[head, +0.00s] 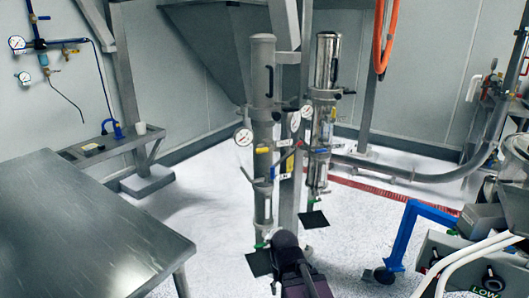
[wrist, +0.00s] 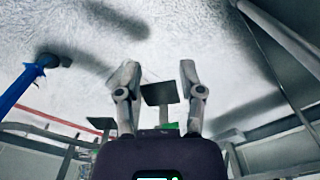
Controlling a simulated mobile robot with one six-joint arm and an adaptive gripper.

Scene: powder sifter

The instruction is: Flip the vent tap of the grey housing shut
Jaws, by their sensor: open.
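The grey housing (head: 263,75) is the matte left one of two upright cylinders, with a dark handle near its top. A pressure gauge (head: 243,137) sits on its left side. Small fittings with yellow, blue and red parts crowd its middle; I cannot tell which is the vent tap. My arm rises in front of the housing's foot in the head view, and the fingertips are not clear there. In the wrist view my gripper (wrist: 157,78) is open and empty, its fingers spread apart.
A polished housing (head: 327,65) stands just right of the grey one. Black plates (head: 258,263) (head: 314,219) are near their feet. A steel table (head: 80,230) fills the left front; a blue-framed machine (head: 405,235) stands at right. Speckled floor lies open between.

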